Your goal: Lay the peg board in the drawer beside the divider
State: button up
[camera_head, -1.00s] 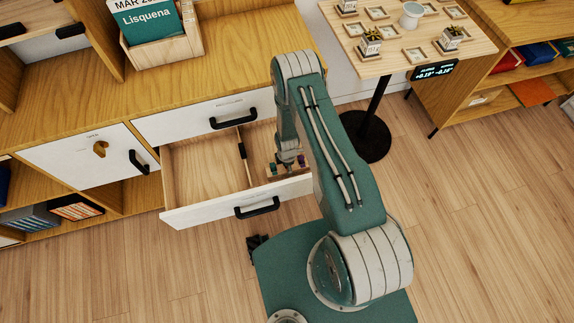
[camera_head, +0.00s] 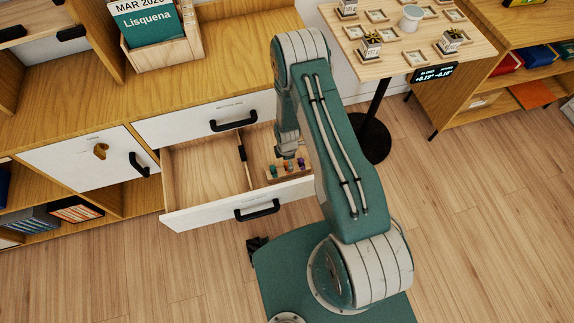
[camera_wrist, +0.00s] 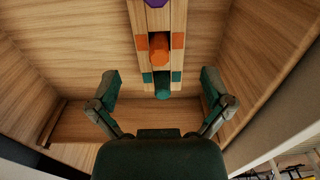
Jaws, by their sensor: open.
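The peg board (camera_head: 272,178) is a pale wooden strip with purple, orange and teal pegs. It lies in the open drawer (camera_head: 190,217), in the compartment right of the dark-topped divider (camera_head: 243,165). In the wrist view the peg board (camera_wrist: 178,18) runs up from the middle, with coloured squares beside the pegs. My gripper (camera_head: 288,152) is above the board in the head view. In the wrist view my gripper (camera_wrist: 160,86) is open, with its fingers apart on either side of the board's near end and not touching it. The board's far end is cut off there.
A closed drawer (camera_head: 215,119) with a black handle is above the open one. A book box (camera_head: 165,52) stands on the cabinet top. The drawer's left compartment is empty.

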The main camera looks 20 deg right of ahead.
notch_tip(320, 180, up, 5)
jog(key=shift+r, duration=0.2)
notch_tip(320, 180, up, 32)
jog(key=m+t, duration=0.3)
jog(key=m, duration=0.5)
jog(key=s+r+m+t, duration=0.2)
jog(key=s+r+m, duration=0.8)
jog(key=s+r, duration=0.7)
jog(key=s, duration=0.3)
jog(key=shift+r+t, duration=0.3)
jog(key=shift+r, duration=0.05)
jog(key=shift+s, duration=0.1)
